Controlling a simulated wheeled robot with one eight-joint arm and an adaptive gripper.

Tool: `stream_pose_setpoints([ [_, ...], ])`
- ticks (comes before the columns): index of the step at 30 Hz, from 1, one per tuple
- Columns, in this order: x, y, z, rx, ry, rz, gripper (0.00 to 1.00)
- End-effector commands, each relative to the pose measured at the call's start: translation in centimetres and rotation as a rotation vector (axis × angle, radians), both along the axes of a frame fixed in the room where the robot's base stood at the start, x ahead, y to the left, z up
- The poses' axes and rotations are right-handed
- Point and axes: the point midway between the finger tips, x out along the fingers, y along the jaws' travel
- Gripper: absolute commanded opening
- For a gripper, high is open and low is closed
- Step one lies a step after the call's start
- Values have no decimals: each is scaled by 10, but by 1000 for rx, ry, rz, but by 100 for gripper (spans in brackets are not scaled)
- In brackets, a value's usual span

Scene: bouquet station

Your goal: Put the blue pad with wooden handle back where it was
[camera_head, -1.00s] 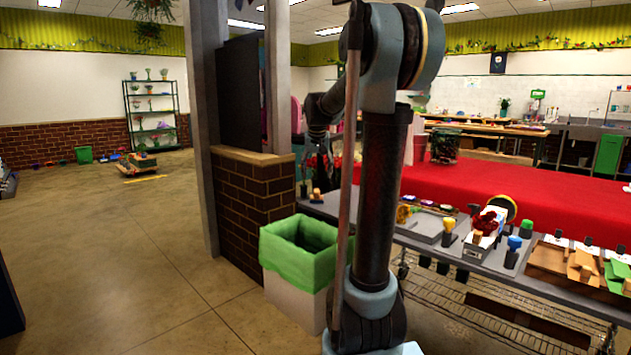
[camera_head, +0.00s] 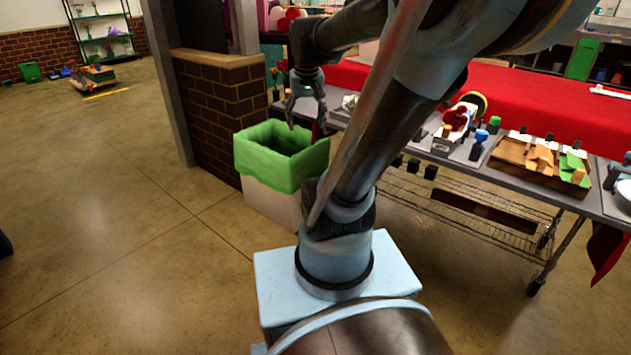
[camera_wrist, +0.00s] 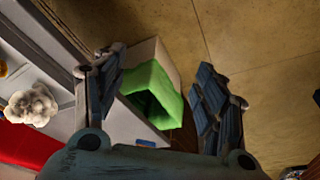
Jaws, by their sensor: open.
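My gripper (camera_head: 307,118) is open and empty, fingers pointing down, above the back right of the green-lined bin beside the grey table. In the wrist view my spread fingers (camera_wrist: 148,85) show the bin between and below them, with nothing held. I cannot make out a blue pad with a wooden handle for certain in either current view. A blue-topped item (camera_head: 480,137) stands on a dark base on the grey table (camera_head: 465,158), well right of my gripper; I cannot tell whether it has a wooden part. My arm hides part of the table.
The white bin with a green liner (camera_head: 282,160) stands on the floor by the low brick wall (camera_head: 215,115). A white fluffy thing (camera_wrist: 33,104) lies on the table. Wooden trays (camera_head: 540,160) are farther right. A red-covered table (camera_head: 560,105) is behind.

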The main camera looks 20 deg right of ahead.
Motion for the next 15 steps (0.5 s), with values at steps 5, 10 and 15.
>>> stream_pose_setpoints([
  [5, -62, 0, -45, 3, 31, 27, 65],
  [10, -109, 1, -87, 6, 59, 53, 65],
  [15, -138, 4, -116, 9, 76, 71, 65],
])
